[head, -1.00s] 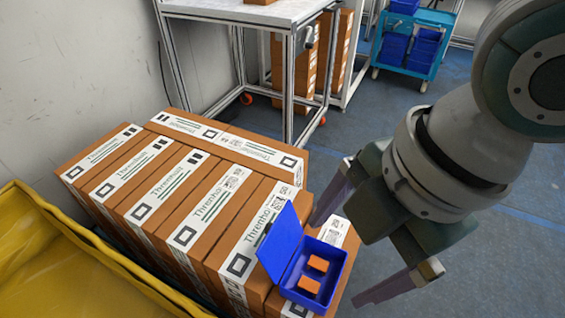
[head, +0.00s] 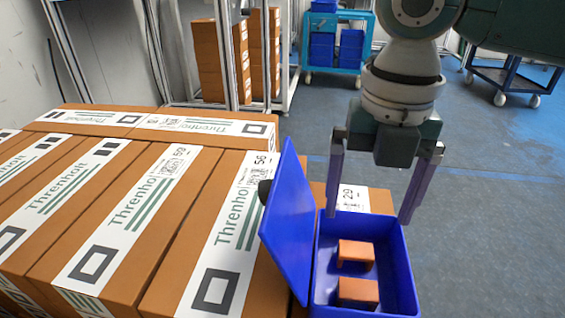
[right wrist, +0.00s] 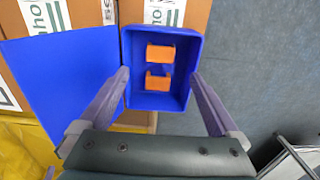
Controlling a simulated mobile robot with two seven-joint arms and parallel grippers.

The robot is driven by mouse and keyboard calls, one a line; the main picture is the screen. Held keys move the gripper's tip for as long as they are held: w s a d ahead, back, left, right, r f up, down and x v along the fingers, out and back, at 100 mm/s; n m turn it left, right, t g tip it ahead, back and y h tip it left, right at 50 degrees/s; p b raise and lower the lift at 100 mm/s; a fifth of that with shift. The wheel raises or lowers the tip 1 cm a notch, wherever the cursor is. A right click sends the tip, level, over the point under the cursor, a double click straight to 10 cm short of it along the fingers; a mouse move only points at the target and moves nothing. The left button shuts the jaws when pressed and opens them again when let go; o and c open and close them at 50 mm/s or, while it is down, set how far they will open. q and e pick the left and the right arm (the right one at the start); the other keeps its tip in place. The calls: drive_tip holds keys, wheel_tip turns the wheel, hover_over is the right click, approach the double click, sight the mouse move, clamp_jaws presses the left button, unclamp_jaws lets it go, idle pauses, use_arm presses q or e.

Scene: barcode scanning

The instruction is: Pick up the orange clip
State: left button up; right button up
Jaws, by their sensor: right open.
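Two small orange clips lie in an open blue box (head: 402,272). The far clip (head: 356,251) and the near clip (head: 358,292) also show in the right wrist view, one at the top (right wrist: 160,53) and one below it (right wrist: 158,83). The box's blue lid (head: 288,230) stands raised on the left. My right gripper (head: 370,216) is open and empty, pointing down over the far part of the box. In the right wrist view its fingers (right wrist: 159,75) spread to either side of the box, apart from the clips. My left gripper is not in view.
Long brown cartons (head: 135,205) with white labels lie side by side left of the box. A dark round object (head: 264,190) shows behind the lid. A blue cart (head: 336,60) stands far back. The floor right of the box is clear.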

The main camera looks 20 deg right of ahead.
drive_tip(key=b, duration=0.2)
hover_over(357, 249)
drive_tip(key=f, duration=0.4)
drive_tip(key=shift+s, duration=0.3)
drive_tip(key=f+b, duration=0.2)
drive_tip(key=f, duration=0.1)
drive_tip(key=f+b, duration=0.1)
drive_tip(key=f, duration=0.1)
drive_tip(key=shift+w+f, duration=0.2)
drive_tip(key=shift+w, duration=0.05)
drive_tip(key=shift+r, duration=0.1)
drive_tip(key=shift+c, duration=0.8)
drive_tip(key=c, duration=1)
drive_tip(key=shift+c, duration=1.2)
